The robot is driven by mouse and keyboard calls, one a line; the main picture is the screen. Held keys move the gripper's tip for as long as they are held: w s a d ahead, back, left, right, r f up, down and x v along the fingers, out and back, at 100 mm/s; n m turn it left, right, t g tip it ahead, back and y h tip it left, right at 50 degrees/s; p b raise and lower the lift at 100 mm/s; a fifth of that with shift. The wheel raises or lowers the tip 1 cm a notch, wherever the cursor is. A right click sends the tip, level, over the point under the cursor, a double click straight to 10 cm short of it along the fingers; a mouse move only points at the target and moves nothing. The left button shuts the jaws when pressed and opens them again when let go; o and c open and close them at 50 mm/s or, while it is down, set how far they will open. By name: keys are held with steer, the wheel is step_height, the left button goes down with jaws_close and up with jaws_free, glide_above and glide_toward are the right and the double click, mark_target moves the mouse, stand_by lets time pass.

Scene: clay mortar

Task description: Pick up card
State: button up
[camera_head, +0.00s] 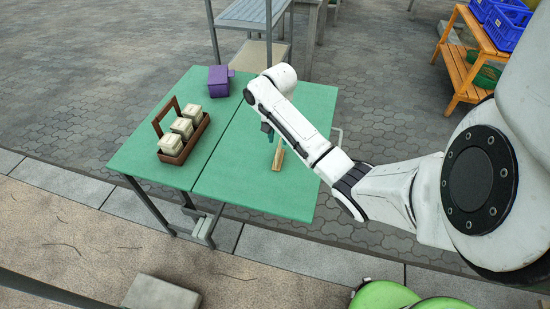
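A small tan upright piece (278,156), which may be the card, stands on the right half of the green folding table (240,183). It is narrow and slightly tilted in the picture. My gripper (268,132) is a small dark shape below the bend of my white arm, just above and to the left of the tan piece. My arm hides part of the gripper. The fingers are too small to tell whether they are open or touching the piece.
On the table's left half are a brown wooden carrier (171,158) with three pale jars (182,127) and a purple box (218,81). A grey bench stands behind (250,14). An orange wooden rack (458,68) with blue crates (505,27) stands at right. The table's front right is clear.

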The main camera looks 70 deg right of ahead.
mark_target(279, 147)
steer(key=shift+s+f, duration=0.1)
steer(key=shift+f, duration=3.4)
jaws_close()
